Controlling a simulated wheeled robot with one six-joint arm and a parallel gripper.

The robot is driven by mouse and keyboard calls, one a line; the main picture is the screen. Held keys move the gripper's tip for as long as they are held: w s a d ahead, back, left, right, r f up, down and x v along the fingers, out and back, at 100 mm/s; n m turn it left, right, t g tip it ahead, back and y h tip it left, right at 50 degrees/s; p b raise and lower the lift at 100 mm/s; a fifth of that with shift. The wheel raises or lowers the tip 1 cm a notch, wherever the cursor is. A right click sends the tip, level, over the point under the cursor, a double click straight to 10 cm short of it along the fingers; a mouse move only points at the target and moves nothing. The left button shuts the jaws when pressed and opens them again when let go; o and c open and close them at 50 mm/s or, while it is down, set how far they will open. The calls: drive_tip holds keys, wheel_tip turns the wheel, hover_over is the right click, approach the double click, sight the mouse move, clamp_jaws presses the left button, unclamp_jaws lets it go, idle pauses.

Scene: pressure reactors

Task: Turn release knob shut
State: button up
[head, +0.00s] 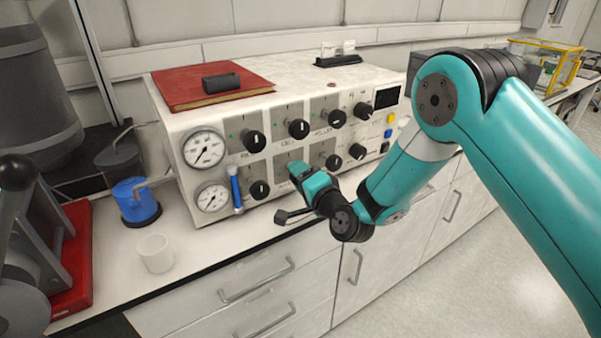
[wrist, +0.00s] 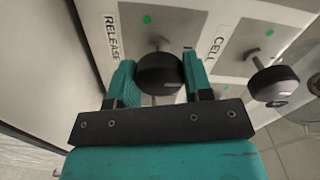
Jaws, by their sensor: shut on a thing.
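A black round knob (wrist: 158,75) on a pale shaft stands out from the panel beside the RELEASE label (wrist: 112,37) in the wrist view. The gripper's two teal fingers (wrist: 158,64) lie on either side of it, shut on it. A short pale mark shows at the knob's lower right edge. In the head view my gripper (head: 299,173) reaches the lower row of the white reactor panel (head: 228,140). It hides the held knob there.
A second black knob (wrist: 272,83) by the CELL label stands close right of the gripper. A white cup (head: 155,253) and blue container (head: 136,202) stand left on the counter.

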drive_tip(key=shift+m, duration=0.7)
drive_tip(key=shift+p, duration=0.3)
drive_tip(key=o, duration=0.9)
